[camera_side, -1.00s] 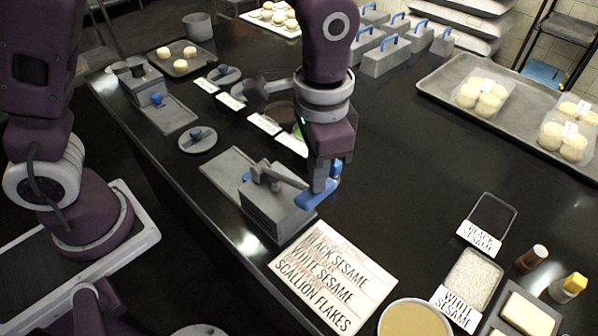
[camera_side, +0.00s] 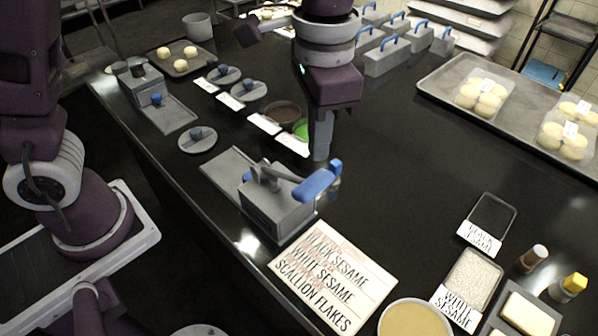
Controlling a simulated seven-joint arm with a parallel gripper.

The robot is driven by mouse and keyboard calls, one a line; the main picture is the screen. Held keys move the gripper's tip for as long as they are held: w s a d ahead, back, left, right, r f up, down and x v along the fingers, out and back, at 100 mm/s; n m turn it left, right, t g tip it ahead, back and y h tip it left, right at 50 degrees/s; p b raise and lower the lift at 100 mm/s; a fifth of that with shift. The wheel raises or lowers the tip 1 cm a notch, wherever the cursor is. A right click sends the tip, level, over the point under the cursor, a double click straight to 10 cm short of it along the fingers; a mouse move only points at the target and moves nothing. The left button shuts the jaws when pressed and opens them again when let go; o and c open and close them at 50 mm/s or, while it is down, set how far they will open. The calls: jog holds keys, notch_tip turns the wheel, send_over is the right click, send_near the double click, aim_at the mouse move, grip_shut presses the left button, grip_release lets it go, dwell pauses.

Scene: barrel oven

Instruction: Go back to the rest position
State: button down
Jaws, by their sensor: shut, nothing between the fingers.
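My gripper (camera_side: 320,152) hangs pointing down over the middle of the black counter, shut and empty. It is behind the grey box-shaped device (camera_side: 277,208) and apart from it. That device has a lever with a blue handle (camera_side: 318,181) that sticks out to the right, just in front of my gripper. The fingertips are small and dark here.
Bowls with a dark filling (camera_side: 284,112) and a green filling (camera_side: 301,130) sit just left of my gripper. A sesame sign (camera_side: 332,277) lies in front. A tray (camera_side: 436,84) with bagged buns is at right. Blue-handled grey boxes (camera_side: 387,57) stand behind. The counter's right middle is clear.

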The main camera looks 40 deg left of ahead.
jog(key=shift+a+r, duration=0.25)
jog(key=s+a+r+n+t, duration=0.2)
jog(key=s+a+n, duration=0.1)
jog(key=s+a, duration=0.4)
jog(key=s+a+r+n+t, duration=0.2)
jog(key=s+a+n+t, duration=0.1)
jog(key=s+a, duration=0.5)
jog(key=shift+a+r+t, duration=0.15)
jog(key=shift+r+t, duration=0.15)
jog(key=shift+r, duration=0.1)
jog(key=shift+w, duration=0.1)
